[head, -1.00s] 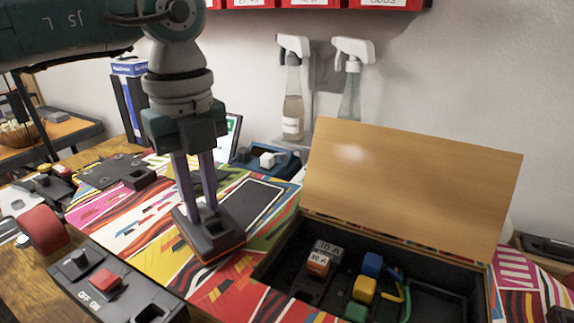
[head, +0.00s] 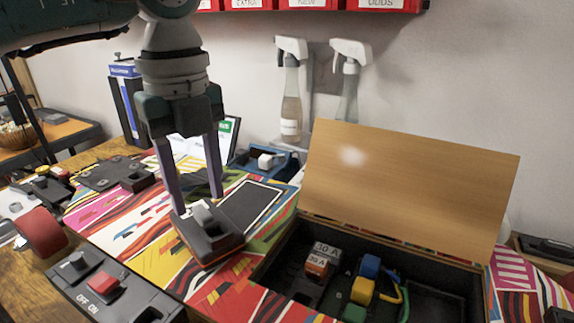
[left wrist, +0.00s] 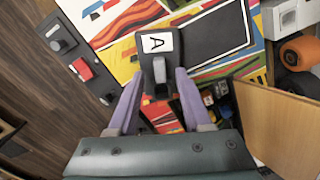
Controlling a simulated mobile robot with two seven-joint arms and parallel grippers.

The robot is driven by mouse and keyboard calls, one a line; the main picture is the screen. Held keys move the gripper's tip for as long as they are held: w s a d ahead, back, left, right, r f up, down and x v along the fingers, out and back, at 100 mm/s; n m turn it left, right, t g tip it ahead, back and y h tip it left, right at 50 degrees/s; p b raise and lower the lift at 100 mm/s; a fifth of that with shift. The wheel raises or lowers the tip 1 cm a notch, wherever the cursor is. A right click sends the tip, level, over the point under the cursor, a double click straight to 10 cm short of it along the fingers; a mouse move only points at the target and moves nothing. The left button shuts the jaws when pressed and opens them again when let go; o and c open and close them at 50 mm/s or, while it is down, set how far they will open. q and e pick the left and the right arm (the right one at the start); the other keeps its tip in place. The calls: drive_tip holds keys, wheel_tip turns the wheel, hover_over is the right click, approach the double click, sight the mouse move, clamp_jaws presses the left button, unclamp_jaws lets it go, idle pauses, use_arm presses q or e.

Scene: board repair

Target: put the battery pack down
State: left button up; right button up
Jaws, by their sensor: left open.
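The battery pack (head: 208,238) is a dark block with a raised grip on top. It rests on the colourful patterned surface, left of the open box and beside a dark rectangular panel. In the left wrist view the battery pack (left wrist: 154,49) shows a white label with the letter A. My left gripper (head: 196,205) is open above it, with its two fingers apart on either side of the raised grip and not closed on it. It also shows in the left wrist view (left wrist: 156,88). My right gripper is not in view.
An open box (head: 410,190) with its wooden lid raised stands to the right, holding coloured blocks and a 30 A part. A switch panel (head: 105,285) with a red OFF/ON button is at the front left. Two spray bottles (head: 290,95) hang on the wall behind.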

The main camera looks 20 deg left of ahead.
sight(201, 209)
use_arm(q)
wheel_tip(201, 209, up, 10)
idle(0.3)
drive_tip(key=shift+c, duration=0.2)
idle(1.0)
